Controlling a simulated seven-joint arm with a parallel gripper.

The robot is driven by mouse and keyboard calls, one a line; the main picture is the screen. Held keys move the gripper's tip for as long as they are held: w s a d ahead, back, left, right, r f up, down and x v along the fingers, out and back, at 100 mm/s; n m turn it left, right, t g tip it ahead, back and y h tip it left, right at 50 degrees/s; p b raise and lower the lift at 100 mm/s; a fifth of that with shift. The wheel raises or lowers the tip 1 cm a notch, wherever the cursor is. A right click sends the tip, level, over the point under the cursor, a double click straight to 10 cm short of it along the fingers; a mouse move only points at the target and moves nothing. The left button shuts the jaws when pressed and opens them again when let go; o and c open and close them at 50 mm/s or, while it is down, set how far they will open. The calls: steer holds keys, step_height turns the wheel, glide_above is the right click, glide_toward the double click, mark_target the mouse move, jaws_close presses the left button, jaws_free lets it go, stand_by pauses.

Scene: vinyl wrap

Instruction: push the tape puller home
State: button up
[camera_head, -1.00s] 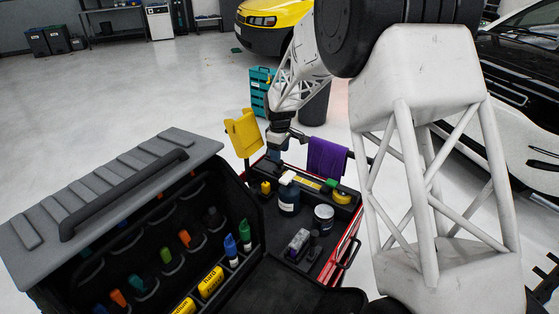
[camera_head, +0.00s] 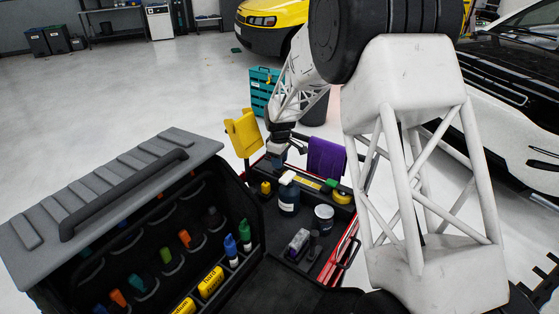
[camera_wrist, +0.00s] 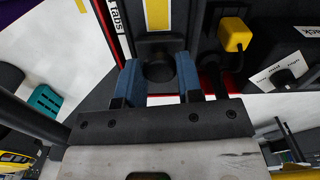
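My gripper (camera_wrist: 157,82) shows two blue fingers set wide apart in the wrist view. A black part with a round dark recess or knob (camera_wrist: 158,66) lies between and beyond the fingertips; I cannot tell whether they touch it, or whether it is the tape puller. A yellow strip (camera_wrist: 157,14) runs away above it. In the head view, my gripper (camera_head: 276,154) is over the far left end of the red-edged cart (camera_head: 347,240). A small yellow piece (camera_head: 265,187) sits nearby; it also shows in the wrist view (camera_wrist: 235,35), right of the fingers.
A purple cloth (camera_head: 326,157) and a yellow holder (camera_head: 242,132) are close to my gripper. An open tool case (camera_head: 110,190) fills the left foreground.

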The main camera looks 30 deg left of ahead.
jaws_close()
steer(key=shift+d, duration=0.15)
glide_above(318, 187)
steer(key=shift+s+d, duration=0.15)
stand_by(0.4)
steer(key=o, duration=0.6)
jaws_free()
steer(key=shift+o, duration=0.5)
steer(key=shift+r, duration=0.15)
step_height(318, 187, up, 8)
steer(key=shift+f, duration=0.25)
